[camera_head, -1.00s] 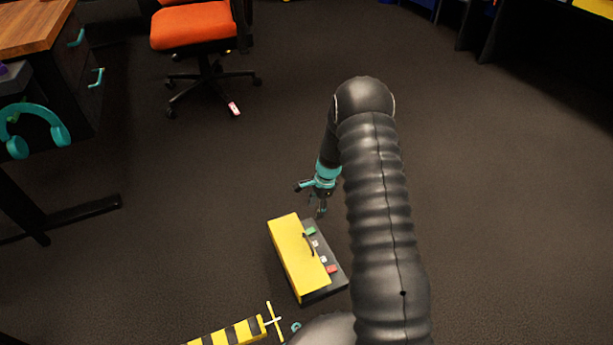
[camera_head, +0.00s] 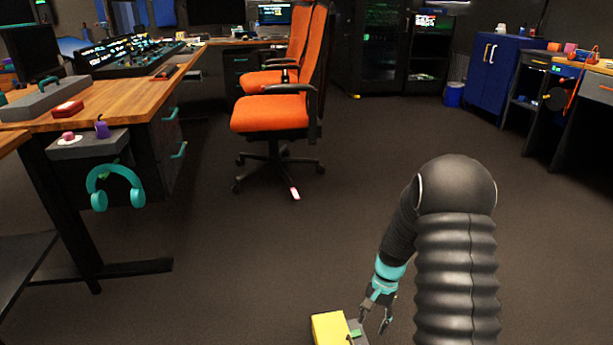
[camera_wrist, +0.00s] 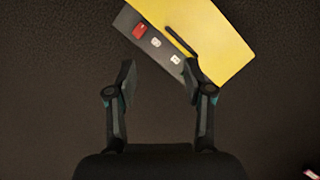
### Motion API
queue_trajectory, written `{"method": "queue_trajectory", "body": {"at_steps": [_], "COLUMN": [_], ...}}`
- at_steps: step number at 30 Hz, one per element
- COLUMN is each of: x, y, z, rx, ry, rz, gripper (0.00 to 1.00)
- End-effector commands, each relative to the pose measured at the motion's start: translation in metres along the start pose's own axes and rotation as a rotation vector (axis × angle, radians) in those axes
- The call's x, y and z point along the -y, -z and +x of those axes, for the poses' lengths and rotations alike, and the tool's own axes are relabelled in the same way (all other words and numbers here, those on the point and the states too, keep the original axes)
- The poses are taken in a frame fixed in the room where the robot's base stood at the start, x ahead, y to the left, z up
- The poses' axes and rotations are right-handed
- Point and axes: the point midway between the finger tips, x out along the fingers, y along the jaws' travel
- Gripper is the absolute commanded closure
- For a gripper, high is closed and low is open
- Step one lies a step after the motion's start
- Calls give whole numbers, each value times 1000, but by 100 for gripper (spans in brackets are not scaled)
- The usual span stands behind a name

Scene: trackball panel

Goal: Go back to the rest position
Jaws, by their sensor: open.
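My gripper (camera_head: 374,318) hangs low over the dark carpet at the lower right of the head view, on my bent black arm. In the wrist view its two fingers (camera_wrist: 158,75) are spread apart with nothing between them. A yellow and dark grey box (camera_head: 328,328) is just left of and below my gripper in the head view, mostly cut off by the bottom edge. In the wrist view the box (camera_wrist: 225,40) shows beyond the fingertips, with a black handle, a red button and two white patches. The right finger overlaps its edge in the picture.
An orange chair (camera_head: 272,113) stands on the carpet beyond, left of my arm. A wooden desk (camera_head: 135,95) with turquoise headphones (camera_head: 115,187) hanging at its side is at the left. A blue cabinet (camera_head: 505,72) stands at the back right. Open carpet (camera_head: 400,125) lies between.

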Motion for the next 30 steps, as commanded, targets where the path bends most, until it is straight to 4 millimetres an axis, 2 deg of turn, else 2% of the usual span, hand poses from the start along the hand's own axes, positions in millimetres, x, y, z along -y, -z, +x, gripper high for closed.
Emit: {"method": "queue_trajectory", "body": {"at_steps": [1, 3, 12, 21, 30], "x": [-2, -6, -24, -44, -65], "y": [-9, -21, -72, -123, -173], "z": [-16, -33, -100, -154, -197], "rx": [-13, -25, -91, -175, -277], "ry": [-1, -4, -17, -26, -32], "rz": [-36, -83, -260, -400, -504], "gripper": [48, 48, 48, 48, 48]}}
